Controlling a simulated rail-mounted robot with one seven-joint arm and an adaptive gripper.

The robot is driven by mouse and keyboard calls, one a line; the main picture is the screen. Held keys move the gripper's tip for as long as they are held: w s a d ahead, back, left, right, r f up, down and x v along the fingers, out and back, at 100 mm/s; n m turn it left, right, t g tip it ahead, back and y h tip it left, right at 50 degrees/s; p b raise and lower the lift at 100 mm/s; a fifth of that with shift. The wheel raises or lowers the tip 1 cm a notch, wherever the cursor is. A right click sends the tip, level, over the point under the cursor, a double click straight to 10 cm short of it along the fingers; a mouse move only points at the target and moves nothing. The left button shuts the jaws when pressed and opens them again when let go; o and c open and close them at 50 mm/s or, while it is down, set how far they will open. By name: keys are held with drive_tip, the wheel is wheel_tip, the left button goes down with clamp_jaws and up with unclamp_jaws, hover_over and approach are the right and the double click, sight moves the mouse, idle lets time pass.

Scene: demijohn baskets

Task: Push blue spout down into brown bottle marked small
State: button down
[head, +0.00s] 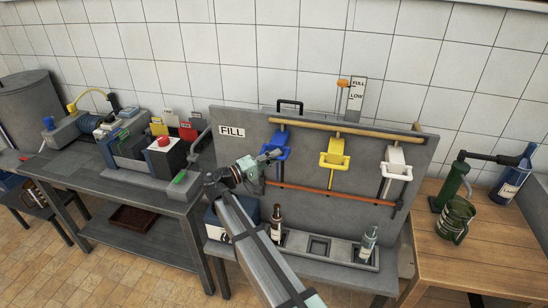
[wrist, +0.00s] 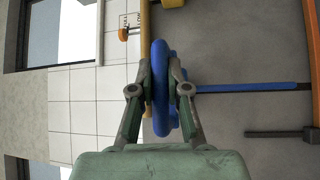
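The blue spout (head: 274,145) hangs at the left end of the row on the grey filling stand. The brown bottle (head: 277,216) stands upright in the stand's base tray below it, with a pale label too small to read. My gripper (head: 268,157) is at the blue spout's front. In the wrist view, the gripper's fingertips (wrist: 160,78) lie close on both sides of the blue spout's rounded front part (wrist: 161,58) and appear to pinch it. The spout's lower end and its line to the bottle mouth are partly hidden by my gripper in the head view.
A yellow spout (head: 335,152) and a white spout (head: 396,164) hang to the right, above a reddish bar (head: 330,193). A clear bottle (head: 368,245) stands at the tray's right. A wooden table (head: 470,265) holds a green mug (head: 455,222). A dark bench (head: 90,181) stands left.

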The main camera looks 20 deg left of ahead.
wheel_tip(320, 180, down, 22)
drive_tip(key=b, duration=1.5)
drive_tip(key=shift+f+b, duration=0.25)
drive_tip(key=shift+b, duration=0.15)
drive_tip(key=shift+d, duration=0.1)
drive_tip(key=c, duration=1.1)
unclamp_jaws()
drive_tip(key=shift+c, duration=0.2)
drive_tip(key=v, duration=1.2)
